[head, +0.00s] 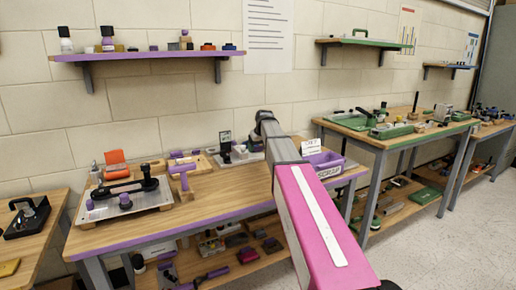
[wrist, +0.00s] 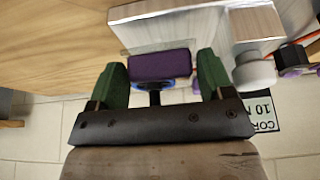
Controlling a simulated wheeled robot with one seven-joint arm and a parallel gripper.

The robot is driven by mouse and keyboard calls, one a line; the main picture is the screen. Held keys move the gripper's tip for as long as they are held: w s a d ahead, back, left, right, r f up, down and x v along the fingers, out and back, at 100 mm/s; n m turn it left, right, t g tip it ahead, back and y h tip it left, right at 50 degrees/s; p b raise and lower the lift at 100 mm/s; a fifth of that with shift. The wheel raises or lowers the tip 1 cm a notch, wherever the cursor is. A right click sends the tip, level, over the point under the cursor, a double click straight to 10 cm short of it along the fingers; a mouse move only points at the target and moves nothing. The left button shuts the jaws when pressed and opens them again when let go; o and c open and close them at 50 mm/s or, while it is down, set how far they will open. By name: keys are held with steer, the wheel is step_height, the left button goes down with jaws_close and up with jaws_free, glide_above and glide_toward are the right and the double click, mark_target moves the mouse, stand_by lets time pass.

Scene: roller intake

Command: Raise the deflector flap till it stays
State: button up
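In the wrist view, my gripper (wrist: 161,64) has its two green fingers apart, one on each side of a purple block (wrist: 160,66). The gaps are narrow, and I cannot tell whether either finger touches it. A dark stem and a blue ring show below the block. A pale metal plate (wrist: 170,28) lies just beyond it. I cannot tell for sure which part is the deflector flap. In the head view, my arm reaches to the back of the purple-edged bench and hides my gripper. A small metal fixture (head: 240,158) with a dark upright piece stands left of the arm.
A grey knob (wrist: 255,72) sits right of the fingers in the wrist view. On the bench (head: 225,203) stand an orange-backed fixture (head: 116,160), a purple T-shaped piece (head: 183,174) and a purple scrap bin (head: 327,166). The bench's front middle is clear.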

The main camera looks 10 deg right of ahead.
steer(key=shift+w+a+r+g+h, duration=0.25)
steer(key=shift+w+r+g+h, duration=0.25)
steer(key=shift+w+r+g, duration=0.7)
steer(key=shift+s, duration=0.25)
steer(key=shift+w+a+r, duration=0.15)
steer(key=shift+w+r, duration=0.2)
steer(key=shift+w, duration=0.1)
steer(key=shift+w+a+r, duration=0.1)
steer(key=shift+w+r, duration=0.1)
steer(key=shift+w, duration=0.15)
steer(key=shift+c, duration=1)
steer(key=shift+w+a+r, duration=0.2)
steer(key=shift+w, duration=0.25)
steer(key=shift+w+a+r, duration=0.15)
steer(key=shift+w, duration=0.3)
steer(key=shift+w+a+r, duration=0.1)
steer(key=shift+w+a, duration=0.15)
steer(key=shift+w, duration=0.6)
